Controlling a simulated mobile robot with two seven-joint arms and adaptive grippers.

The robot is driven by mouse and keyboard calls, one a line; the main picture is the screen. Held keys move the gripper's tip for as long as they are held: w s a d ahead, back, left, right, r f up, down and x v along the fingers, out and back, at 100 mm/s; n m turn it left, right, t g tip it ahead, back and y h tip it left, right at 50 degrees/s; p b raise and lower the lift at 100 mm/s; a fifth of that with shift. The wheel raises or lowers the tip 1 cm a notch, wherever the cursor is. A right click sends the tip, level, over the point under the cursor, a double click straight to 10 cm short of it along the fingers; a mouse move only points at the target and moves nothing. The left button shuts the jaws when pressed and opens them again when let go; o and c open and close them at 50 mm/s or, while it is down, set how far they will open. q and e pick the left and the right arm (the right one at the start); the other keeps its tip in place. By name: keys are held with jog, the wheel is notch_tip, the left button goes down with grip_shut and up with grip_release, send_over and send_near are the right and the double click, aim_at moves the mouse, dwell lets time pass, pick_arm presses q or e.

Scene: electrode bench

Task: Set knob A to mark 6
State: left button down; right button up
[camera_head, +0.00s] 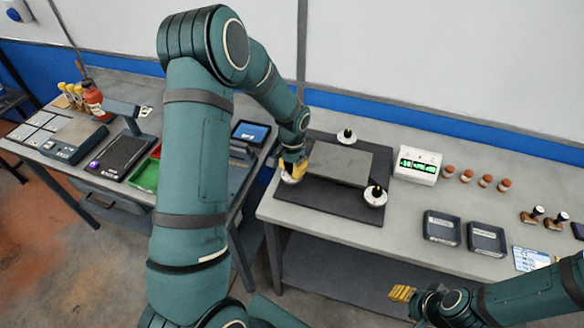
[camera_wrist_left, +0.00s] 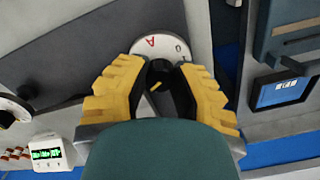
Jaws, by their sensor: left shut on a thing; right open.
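Knob A is a black knob (camera_wrist_left: 165,88) with a yellow pointer line on a white dial (camera_wrist_left: 157,48) marked with a red letter A. In the head view its dial (camera_head: 289,179) shows at the left front corner of a dark mat (camera_head: 320,199), mostly hidden by my gripper. My left gripper (camera_head: 294,167) is shut on the black knob, its yellow fingers on either side of it in the left wrist view (camera_wrist_left: 161,76). Most dial marks are covered, so I cannot read the setting. My right gripper (camera_head: 402,293) is open and empty in front of the bench.
A grey plate (camera_head: 340,164) lies on the mat. Two other knobs stand at the back (camera_head: 347,135) and right (camera_head: 375,196). Right of them are a green-lit display (camera_head: 417,165), several brown-capped bottles (camera_head: 467,175) and two dark trays (camera_head: 441,228), (camera_head: 486,238).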

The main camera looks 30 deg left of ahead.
aim_at(292, 169)
pick_arm(q)
jog(key=c, duration=0.7)
grip_release()
notch_tip(292, 169, up, 12)
jog(key=shift+d, duration=0.1)
jog(key=shift+s+f, duration=0.1)
